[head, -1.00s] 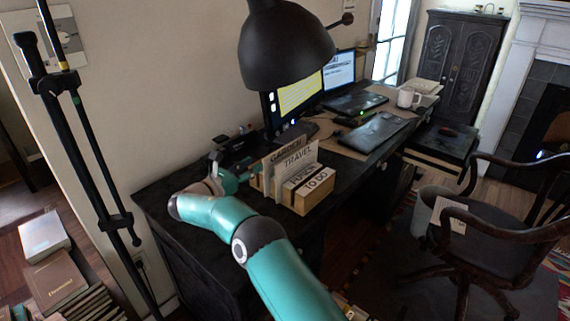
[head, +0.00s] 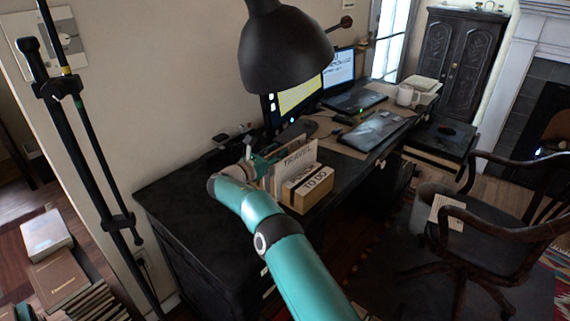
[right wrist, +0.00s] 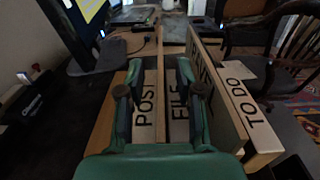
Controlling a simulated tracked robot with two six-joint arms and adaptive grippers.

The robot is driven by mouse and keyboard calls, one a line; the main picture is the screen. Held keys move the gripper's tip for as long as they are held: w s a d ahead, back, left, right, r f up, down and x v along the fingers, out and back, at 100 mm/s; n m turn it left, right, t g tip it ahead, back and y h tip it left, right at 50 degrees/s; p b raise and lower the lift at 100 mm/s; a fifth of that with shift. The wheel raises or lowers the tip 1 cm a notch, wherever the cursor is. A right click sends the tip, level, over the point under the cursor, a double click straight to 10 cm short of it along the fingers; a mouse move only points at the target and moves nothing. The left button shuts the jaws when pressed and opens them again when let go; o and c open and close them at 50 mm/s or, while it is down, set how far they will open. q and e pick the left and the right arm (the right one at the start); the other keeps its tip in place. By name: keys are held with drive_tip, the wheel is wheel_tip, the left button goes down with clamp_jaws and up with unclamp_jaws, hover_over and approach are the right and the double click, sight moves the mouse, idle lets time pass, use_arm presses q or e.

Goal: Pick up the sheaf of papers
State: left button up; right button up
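I cannot tell for sure that this is the sheaf meant. My right gripper (head: 268,163) is at the organizer's left end, partly hidden behind the papers. I see nothing gripped. My left gripper is out of view.
A black desk lamp (head: 285,50) hangs over the desk close above the organizer. A wooden chair (head: 490,220) is at right. The desk's near left corner is clear.

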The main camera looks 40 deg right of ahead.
clamp_jaws()
drive_tip(key=shift+r, duration=0.1)
idle(0.4)
